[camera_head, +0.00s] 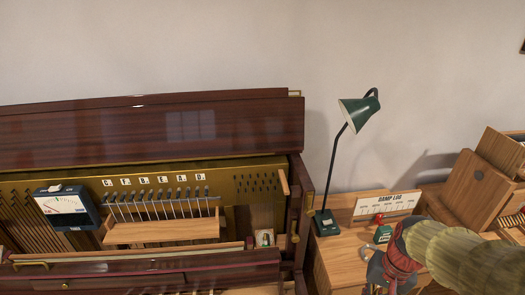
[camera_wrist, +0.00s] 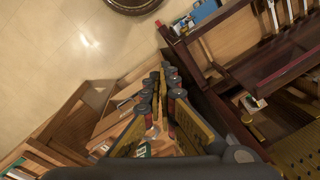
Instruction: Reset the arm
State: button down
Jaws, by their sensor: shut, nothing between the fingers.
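My gripper (camera_wrist: 161,78) is shut and empty in the wrist view, its two fingers together above the wooden furniture. In the head view my arm comes in from the lower right, over the wooden side table (camera_head: 335,262). The gripper end there points down at the bottom edge, and its fingertips are hard to make out. The open upright piano (camera_head: 200,128) stands to the left, apart from the arm. Its row of rods with dark tops (camera_head: 160,205) stands behind a small wooden shelf (camera_head: 165,232).
A green desk lamp (camera_head: 357,113) stands between piano and arm. A "DAMP LOG" card (camera_head: 386,203) and wooden boxes (camera_head: 475,185) are close to the arm. A meter (camera_head: 67,208) sits on the piano. Open floor (camera_wrist: 75,45) shows in the wrist view.

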jog(key=s+a+r+n+t+b, duration=0.1)
jog(key=s+a+r+n+t, duration=0.1)
jog(key=a+r, duration=0.2)
jog(key=s+a+r+n+t+h+b, duration=0.1)
jog(key=s+a+r+n+t+b, duration=0.1)
jog(key=a+r, duration=0.3)
jog(key=shift+s+r+n+t, duration=0.3)
jog(key=shift+r+n+t, duration=0.2)
jog(key=shift+r+n, duration=0.4)
